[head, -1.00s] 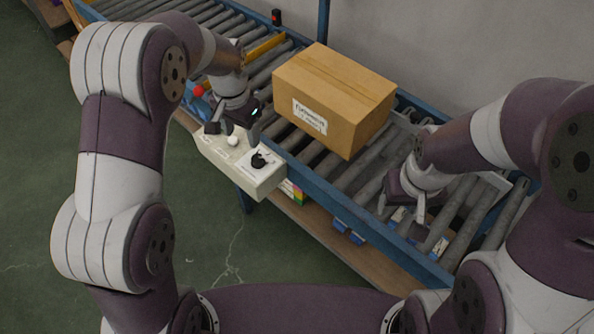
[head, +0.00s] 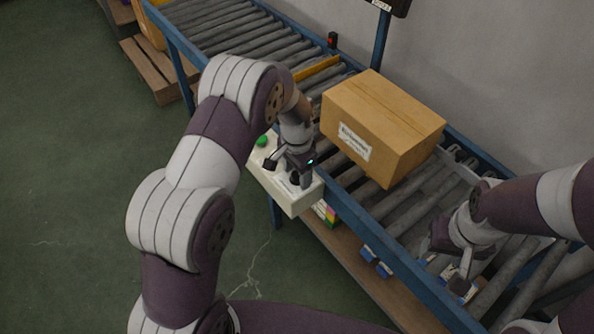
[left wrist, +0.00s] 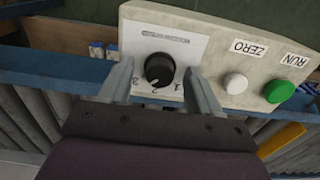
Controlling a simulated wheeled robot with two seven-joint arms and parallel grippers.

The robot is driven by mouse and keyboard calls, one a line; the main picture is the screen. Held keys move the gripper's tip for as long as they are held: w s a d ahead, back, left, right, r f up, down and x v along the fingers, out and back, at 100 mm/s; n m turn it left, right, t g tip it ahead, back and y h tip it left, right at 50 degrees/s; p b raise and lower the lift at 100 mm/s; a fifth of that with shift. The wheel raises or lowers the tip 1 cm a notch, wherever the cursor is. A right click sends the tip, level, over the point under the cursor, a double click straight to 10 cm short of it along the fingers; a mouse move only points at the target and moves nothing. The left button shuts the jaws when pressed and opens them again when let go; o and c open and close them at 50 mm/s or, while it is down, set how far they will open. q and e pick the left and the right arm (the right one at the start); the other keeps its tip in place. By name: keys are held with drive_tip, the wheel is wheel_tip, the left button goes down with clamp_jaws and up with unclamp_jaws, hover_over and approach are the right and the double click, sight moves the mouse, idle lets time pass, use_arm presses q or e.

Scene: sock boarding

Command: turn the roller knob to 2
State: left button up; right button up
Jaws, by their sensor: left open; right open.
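The roller knob (left wrist: 160,69) is black and round, on a pale control box (left wrist: 145,20) with the digits 3, 2 and 1 along its near side. A small pale mark shows at its lower edge by the 2; its exact setting is too small to tell. My left gripper (left wrist: 158,74) is open, one finger on each side of the knob, with small gaps visible. In the head view, my left gripper (head: 287,172) is over the box and partly covers the knob (head: 295,178). My right gripper (head: 449,268) is open and empty above the conveyor's rollers.
A white ZERO button (left wrist: 236,83) and a green RUN button (left wrist: 278,91) sit beside the knob. A cardboard box (head: 382,127) stands on the roller conveyor (head: 230,32). Open floor lies left.

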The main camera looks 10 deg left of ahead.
use_arm(q)
drive_tip(key=c, duration=1)
drive_tip(key=shift+r+n, duration=0.1)
drive_tip(key=shift+n, duration=0.2)
drive_tip(key=n+p, duration=0.2)
drive_tip(key=shift+n, duration=0.3)
drive_tip(key=n+p, duration=0.1)
drive_tip(key=n, duration=0.2)
drive_tip(key=shift+n+p, duration=0.35)
drive_tip(key=shift+n, duration=0.85)
drive_tip(key=o, duration=1)
